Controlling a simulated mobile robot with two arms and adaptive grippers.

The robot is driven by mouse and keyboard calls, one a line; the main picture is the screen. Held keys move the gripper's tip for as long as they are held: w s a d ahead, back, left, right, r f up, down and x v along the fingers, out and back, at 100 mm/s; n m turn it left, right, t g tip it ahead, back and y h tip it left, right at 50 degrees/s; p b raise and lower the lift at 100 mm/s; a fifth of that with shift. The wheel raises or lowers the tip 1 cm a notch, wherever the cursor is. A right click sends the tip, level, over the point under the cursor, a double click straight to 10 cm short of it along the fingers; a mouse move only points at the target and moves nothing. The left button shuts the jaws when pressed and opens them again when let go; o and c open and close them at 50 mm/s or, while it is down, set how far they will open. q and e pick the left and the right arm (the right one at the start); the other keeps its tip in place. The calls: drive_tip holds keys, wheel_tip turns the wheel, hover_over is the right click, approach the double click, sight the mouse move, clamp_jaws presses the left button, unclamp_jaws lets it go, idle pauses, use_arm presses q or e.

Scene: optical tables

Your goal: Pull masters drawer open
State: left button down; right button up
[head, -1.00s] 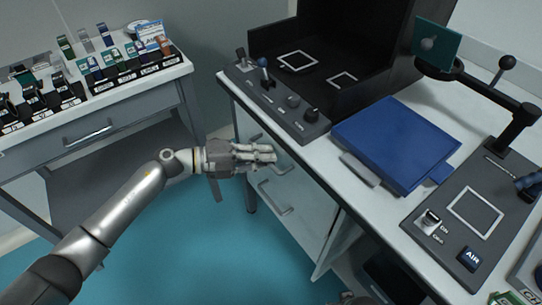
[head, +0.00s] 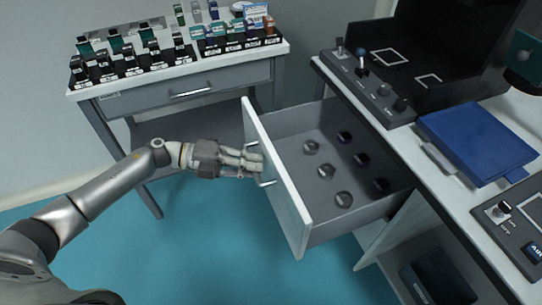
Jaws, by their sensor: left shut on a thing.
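The masters drawer (head: 277,182) under the right-hand bench stands pulled out, its white front facing left. Inside its grey tray lie several small round or hexagonal pieces (head: 327,171), some grey and some dark. My left gripper (head: 254,164) is at the drawer front, shut on the drawer's bar handle (head: 266,183). The fingers cover the middle of the handle; its two ends show. My right gripper is not in view.
A side table (head: 180,95) with a closed drawer and racks of small holders stands at the back left. The bench top (head: 402,140) carries a control panel, a black enclosure and a blue case (head: 480,143). Teal floor is clear below the drawer.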

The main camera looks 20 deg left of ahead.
use_arm(q)
drive_tip(key=s+a, duration=0.4)
drive_tip(key=a, duration=0.2)
drive_tip(key=shift+s+a, duration=0.15)
drive_tip(key=shift+s, duration=0.15)
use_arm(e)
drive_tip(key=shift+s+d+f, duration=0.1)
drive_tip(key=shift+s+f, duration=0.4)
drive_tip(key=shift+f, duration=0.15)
use_arm(q)
drive_tip(key=c, duration=1.8)
unclamp_jaws()
drive_tip(key=v, duration=1.2)
